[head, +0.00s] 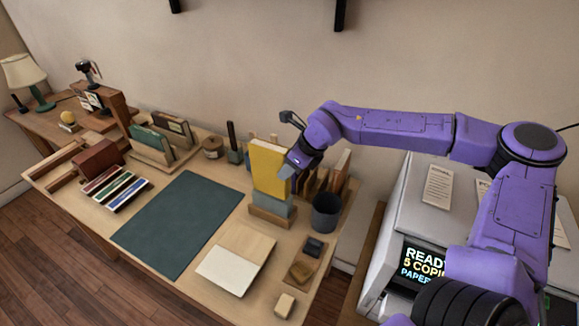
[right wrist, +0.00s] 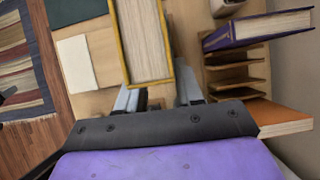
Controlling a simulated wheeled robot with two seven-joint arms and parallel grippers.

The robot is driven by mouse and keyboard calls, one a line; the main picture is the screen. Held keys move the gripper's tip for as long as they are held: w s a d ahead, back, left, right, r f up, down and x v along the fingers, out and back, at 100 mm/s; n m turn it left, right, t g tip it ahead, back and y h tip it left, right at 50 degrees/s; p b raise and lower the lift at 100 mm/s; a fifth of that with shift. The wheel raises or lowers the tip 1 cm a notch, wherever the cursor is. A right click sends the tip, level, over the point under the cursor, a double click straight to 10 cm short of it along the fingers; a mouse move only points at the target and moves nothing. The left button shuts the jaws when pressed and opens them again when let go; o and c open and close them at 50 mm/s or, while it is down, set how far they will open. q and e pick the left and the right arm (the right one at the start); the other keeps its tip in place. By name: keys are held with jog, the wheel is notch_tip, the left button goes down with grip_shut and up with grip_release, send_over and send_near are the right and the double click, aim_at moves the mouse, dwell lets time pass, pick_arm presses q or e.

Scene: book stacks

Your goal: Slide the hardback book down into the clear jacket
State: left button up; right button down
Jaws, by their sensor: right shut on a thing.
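The yellow hardback book (head: 267,160) stands upright in the head view, and its page edges (right wrist: 146,42) show in the right wrist view. My right gripper (head: 291,166) is shut on the book's right side. Its fingers (right wrist: 158,97) also show in the right wrist view. Directly below the yellow cover is a grey-blue, see-through-looking piece, which seems to be the clear jacket (head: 273,204), upright in a wooden base (head: 272,217). The book's lower edge meets the jacket's top; how far it is inside, I cannot tell. My left gripper is out of view.
A dark green mat (head: 180,226) covers the middle of the table. A cream sheet or board (head: 227,270) lies in front of the base. A dark cup (head: 326,212) and upright books in a rack (head: 338,172) stand close on the right. A printer (head: 400,220) stands farther right.

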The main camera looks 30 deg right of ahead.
aim_at(288, 194)
jog(key=shift+f+b, duration=3.3)
jog(key=shift+f, duration=1.8)
jog(key=c, duration=0.6)
grip_release()
jog(key=shift+c, duration=0.2)
jog(key=v, duration=1)
jog(key=shift+r, duration=0.3)
jog(key=shift+s, duration=0.15)
